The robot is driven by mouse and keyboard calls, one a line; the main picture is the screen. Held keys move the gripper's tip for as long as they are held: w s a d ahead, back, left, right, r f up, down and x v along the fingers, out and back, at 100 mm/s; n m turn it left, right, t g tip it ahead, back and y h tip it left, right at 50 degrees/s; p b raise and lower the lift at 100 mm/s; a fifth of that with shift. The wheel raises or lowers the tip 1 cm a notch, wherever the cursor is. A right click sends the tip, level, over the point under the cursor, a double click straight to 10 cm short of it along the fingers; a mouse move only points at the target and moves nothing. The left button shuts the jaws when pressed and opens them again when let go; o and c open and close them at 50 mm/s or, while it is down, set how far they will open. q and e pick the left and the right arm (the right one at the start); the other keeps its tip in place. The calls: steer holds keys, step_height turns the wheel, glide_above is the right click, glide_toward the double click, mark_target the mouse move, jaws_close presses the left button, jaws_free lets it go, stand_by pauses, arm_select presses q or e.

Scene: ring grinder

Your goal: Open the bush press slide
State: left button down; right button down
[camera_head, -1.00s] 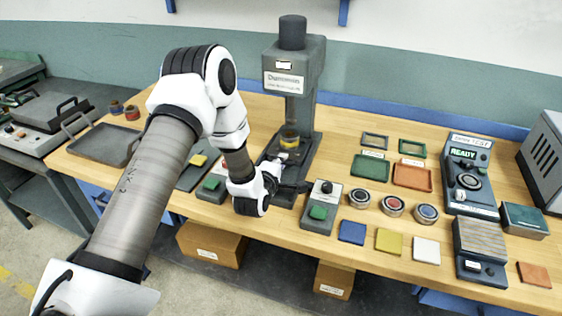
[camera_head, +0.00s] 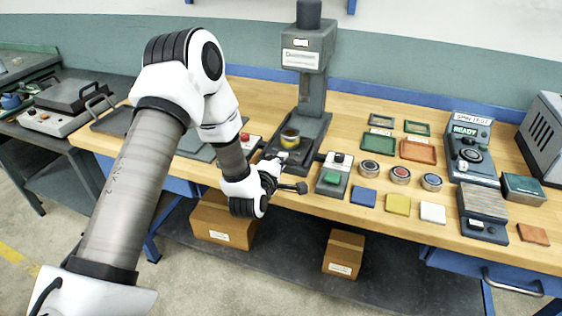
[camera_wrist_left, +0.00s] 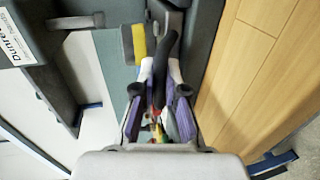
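The bush press (camera_head: 309,58) is a grey column machine standing at the back of the wooden bench. A dark bar handle (camera_head: 298,188) shows at the bench's front edge. My left gripper (camera_head: 276,182) is at this handle, and the wrist largely hides where the handle joins the slide. In the left wrist view the black handle (camera_wrist_left: 164,62) runs between the two fingers, which appear closed around it. My right gripper is out of view.
A control box with a green button (camera_head: 333,176) stands just right of the handle. Several round parts, coloured squares and trays lie further right, beside a tester reading READY (camera_head: 466,150). Cardboard boxes (camera_head: 224,222) sit below the bench. The floor in front is free.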

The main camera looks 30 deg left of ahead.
arm_select(q)
steer(key=c, duration=1.5)
jaws_free()
steer(key=shift+w, duration=0.1)
steer(key=v, duration=1.2)
steer(key=shift+a, duration=0.1)
